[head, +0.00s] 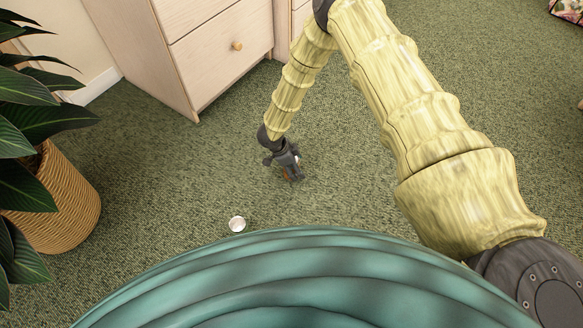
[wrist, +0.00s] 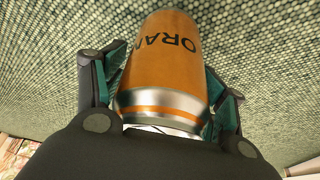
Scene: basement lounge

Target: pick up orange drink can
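The orange drink can (wrist: 165,60) stands large between the two fingers of my gripper (wrist: 165,85) in the wrist view. It is orange with dark lettering and a silver end towards the palm. The fingers lie close along both its sides and appear to press on it. In the head view my gripper (head: 285,170) points down, low over the carpet, and hides most of the can, leaving only a small orange patch. I cannot tell whether the can touches the floor.
A white round object (head: 237,224) lies on the green carpet (head: 190,180), left of my gripper. A wicker planter (head: 62,205) with a leafy plant stands at the left. A pale wooden drawer cabinet (head: 215,55) stands behind.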

